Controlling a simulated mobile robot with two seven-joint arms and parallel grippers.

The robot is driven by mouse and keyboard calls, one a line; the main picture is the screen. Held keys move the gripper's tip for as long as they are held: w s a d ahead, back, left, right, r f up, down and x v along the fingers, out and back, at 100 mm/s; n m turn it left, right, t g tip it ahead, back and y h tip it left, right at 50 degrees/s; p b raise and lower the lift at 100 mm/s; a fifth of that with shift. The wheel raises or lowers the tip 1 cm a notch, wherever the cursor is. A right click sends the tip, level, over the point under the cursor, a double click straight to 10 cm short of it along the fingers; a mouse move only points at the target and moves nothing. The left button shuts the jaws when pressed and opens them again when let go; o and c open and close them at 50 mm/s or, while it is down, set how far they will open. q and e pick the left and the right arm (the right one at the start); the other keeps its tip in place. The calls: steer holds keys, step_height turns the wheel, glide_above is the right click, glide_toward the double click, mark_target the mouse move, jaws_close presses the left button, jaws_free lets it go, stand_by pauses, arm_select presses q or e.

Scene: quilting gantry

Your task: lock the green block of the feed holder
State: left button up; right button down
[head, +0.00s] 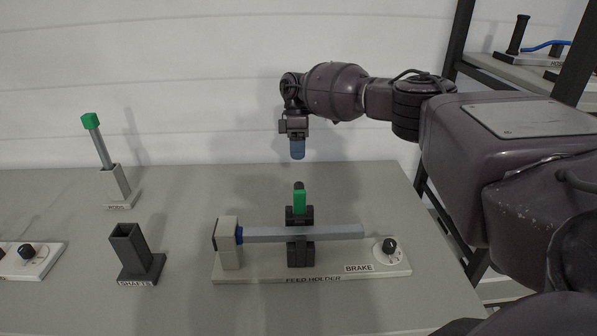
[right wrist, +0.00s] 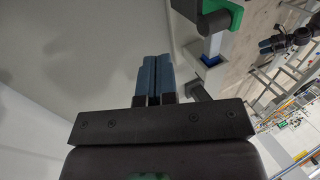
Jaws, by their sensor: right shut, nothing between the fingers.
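The feed holder (head: 225,274) is a pale base plate on the table. A grey bar (head: 340,233) runs from a pale post (head: 229,243) with a blue ring at the left through a dark clamp (head: 301,255). The green block (head: 299,201), with a dark end, stands up from the clamp's top. It also shows at the top of the right wrist view (right wrist: 232,14). My right gripper (head: 298,153) is shut and empty, its blue fingers pointing down, above and apart from the green block. Its fingers show in the right wrist view (right wrist: 154,78).
A black brake knob (head: 389,247) sits at the holder's right end. A dark square socket (head: 131,250) stands to the left. Behind it a grey rod with a green cap (head: 90,121) leans in a stand. A shelf rack (head: 462,60) is at the right.

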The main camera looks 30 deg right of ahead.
mark_target(299, 197)
steer(key=s+a+f+p, duration=0.1)
steer(key=s+a+f, duration=0.2)
steer(key=s, duration=0.1)
steer(key=shift+s+f+p, duration=0.2)
steer(key=shift+s+p, duration=0.1)
steer(key=shift+p, duration=0.1)
steer(key=shift+w, duration=0.15)
stand_by(0.5)
